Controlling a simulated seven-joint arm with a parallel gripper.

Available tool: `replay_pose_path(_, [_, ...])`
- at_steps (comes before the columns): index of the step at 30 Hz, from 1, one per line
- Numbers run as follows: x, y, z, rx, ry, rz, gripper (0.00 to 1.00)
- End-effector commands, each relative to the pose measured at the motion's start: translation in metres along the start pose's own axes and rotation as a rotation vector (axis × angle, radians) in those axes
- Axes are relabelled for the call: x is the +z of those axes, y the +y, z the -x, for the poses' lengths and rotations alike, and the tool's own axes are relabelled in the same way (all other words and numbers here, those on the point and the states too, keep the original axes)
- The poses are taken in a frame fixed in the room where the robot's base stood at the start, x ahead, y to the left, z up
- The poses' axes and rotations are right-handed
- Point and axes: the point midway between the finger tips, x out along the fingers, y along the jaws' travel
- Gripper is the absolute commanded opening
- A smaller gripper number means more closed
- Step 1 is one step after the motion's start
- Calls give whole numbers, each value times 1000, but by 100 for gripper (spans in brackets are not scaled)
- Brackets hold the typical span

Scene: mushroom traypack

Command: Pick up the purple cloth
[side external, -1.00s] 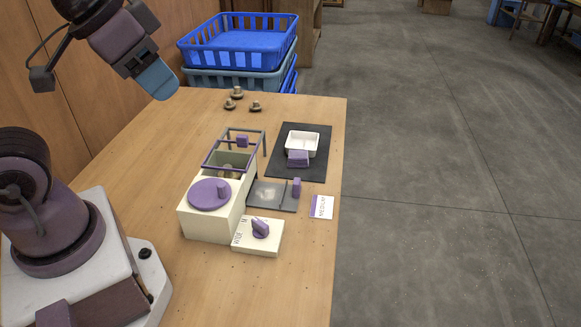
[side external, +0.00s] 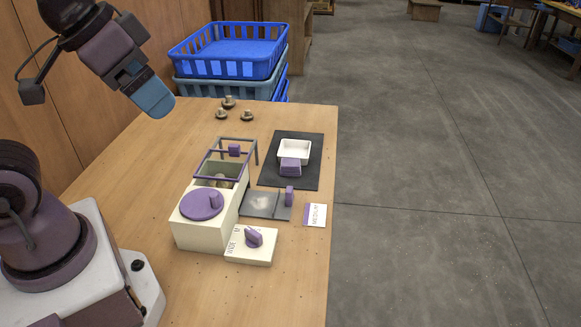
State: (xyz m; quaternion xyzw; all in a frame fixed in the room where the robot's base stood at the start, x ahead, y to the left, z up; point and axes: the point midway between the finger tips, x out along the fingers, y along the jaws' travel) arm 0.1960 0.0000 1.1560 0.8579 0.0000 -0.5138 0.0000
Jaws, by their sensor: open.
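My gripper (side external: 152,98), with blue fingers, hangs in the air at the upper left, above the table's left side. It is open, holds nothing visible, and is well away from the purple things on the table. A small purple folded-looking piece (side external: 290,167) lies against the near side of a white tray (side external: 283,152) on a dark mat (side external: 309,172). It may be the purple cloth; at this size I cannot tell cloth from a solid block.
A cream box (side external: 196,235) with a purple round lid and a purple-grey frame stands mid-table. Beside it are a grey plate (side external: 258,204), a knob panel (side external: 245,257) and a label card (side external: 315,215). Mushrooms (side external: 221,114) sit behind. Blue crates (side external: 228,70) stand beyond the table.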

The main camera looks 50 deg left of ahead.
Motion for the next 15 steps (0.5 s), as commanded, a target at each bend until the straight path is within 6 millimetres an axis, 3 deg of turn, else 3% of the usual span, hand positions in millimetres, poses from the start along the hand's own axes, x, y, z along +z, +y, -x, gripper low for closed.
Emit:
replay_pose_path(4, [2, 3, -8, 8, -38, -13, 89])
replay_pose_path(8, [0, 5, -30, 24, -151, -18, 89])
replay_pose_path(15, [-30, 0, -93, 5, -339, 56, 89])
